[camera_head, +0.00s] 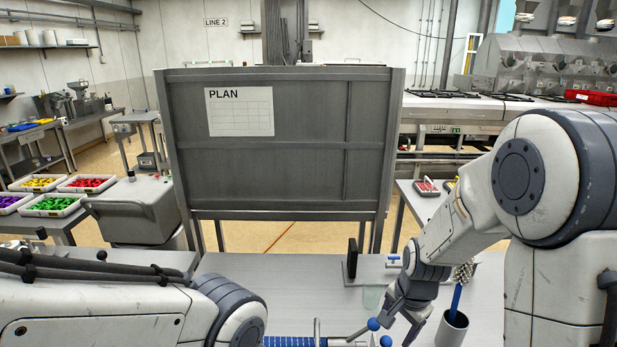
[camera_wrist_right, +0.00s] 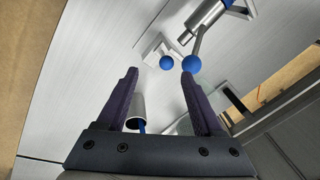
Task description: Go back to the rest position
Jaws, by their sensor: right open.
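My right gripper (camera_head: 400,322) is above the worktable (camera_head: 300,273), beside a lever with a blue ball knob (camera_head: 373,324). In the right wrist view the gripper (camera_wrist_right: 160,76) is open, with nothing held between its fingers. Two blue balls (camera_wrist_right: 166,62) (camera_wrist_right: 191,64) show just beyond the fingertips; I cannot tell whether a finger touches one. My left arm (camera_head: 120,310) lies across the lower left, and its gripper is out of view.
A grey cup (camera_head: 452,329) holding a blue-handled brush (camera_head: 463,275) stands close to my right gripper. A blue ribbed part (camera_head: 288,341) is at the lower edge. A grey panel with a PLAN sheet (camera_head: 239,112) stands behind the table. The table's middle is clear.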

